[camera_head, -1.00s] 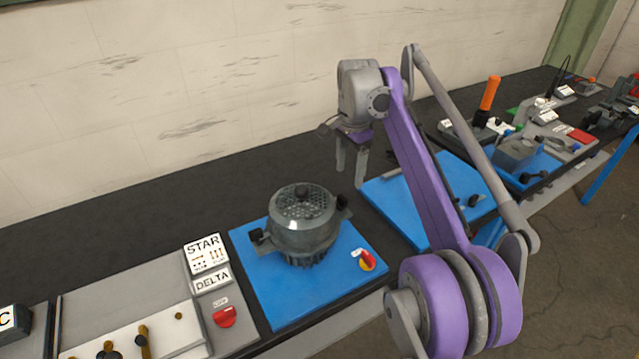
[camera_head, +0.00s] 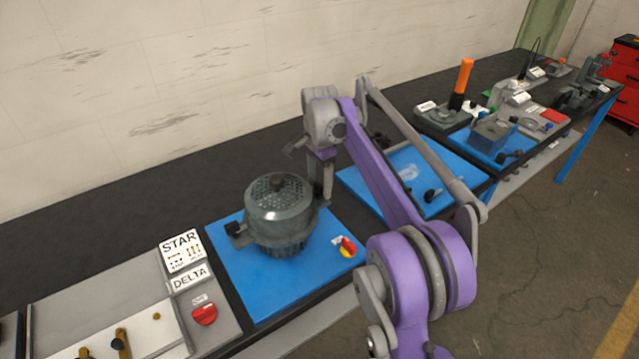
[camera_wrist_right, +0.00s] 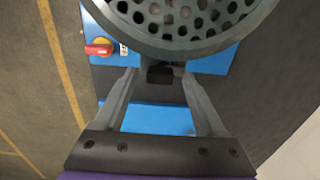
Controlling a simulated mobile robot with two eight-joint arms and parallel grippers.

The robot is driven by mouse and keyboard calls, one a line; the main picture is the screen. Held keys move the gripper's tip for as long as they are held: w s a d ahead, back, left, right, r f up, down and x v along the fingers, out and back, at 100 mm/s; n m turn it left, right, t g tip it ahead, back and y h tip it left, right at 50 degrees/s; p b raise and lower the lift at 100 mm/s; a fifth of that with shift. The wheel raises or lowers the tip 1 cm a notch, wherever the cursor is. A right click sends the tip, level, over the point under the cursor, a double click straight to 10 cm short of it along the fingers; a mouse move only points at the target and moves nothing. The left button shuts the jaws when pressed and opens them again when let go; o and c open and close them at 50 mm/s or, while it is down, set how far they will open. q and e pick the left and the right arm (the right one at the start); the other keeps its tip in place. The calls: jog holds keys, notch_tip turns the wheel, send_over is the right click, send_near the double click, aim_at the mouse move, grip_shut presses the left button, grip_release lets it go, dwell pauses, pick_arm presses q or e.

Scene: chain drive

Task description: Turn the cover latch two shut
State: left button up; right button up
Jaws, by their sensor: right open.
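A grey round housing with a perforated cover (camera_head: 279,205) stands on a blue plate (camera_head: 265,296). One black latch (camera_head: 235,229) sticks out from its left side. Another black latch (camera_wrist_right: 160,74) shows at the housing's rim in the right wrist view; in the head view my gripper mostly hides it. No label shows which latch is two. My right gripper (camera_head: 320,198) points down at the housing's right side. In the wrist view its open fingers (camera_wrist_right: 160,80) stand on either side of that latch, with gaps; I cannot tell whether they touch it. My left gripper is not in view.
A red and yellow switch (camera_head: 346,247) sits on the blue plate, front right of the housing. A STAR/DELTA panel (camera_head: 185,262) is to the left. Another blue plate (camera_head: 448,207) lies to the right, partly behind my arm. The bench behind the housing is clear.

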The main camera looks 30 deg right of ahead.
jog(key=shift+f, duration=0.15)
grip_shut()
dwell(0.4)
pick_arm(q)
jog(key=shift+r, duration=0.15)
pick_arm(e)
jog(key=shift+n, duration=0.5)
jog(key=n+p, duration=0.1)
jog(key=n, duration=0.2)
jog(key=shift+d, duration=0.1)
jog(key=n, duration=0.4)
jog(key=shift+w+d+p, duration=0.1)
jog(key=shift+p, duration=0.25)
jog(key=n, duration=0.5)
pick_arm(q)
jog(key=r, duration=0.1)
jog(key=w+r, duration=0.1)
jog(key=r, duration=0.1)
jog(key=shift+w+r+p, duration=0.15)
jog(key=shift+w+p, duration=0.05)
jog(key=shift+p, duration=0.2)
pick_arm(e)
jog(key=n, duration=0.4)
jog(key=shift+w+n, duration=0.15)
jog(key=shift+n, duration=0.55)
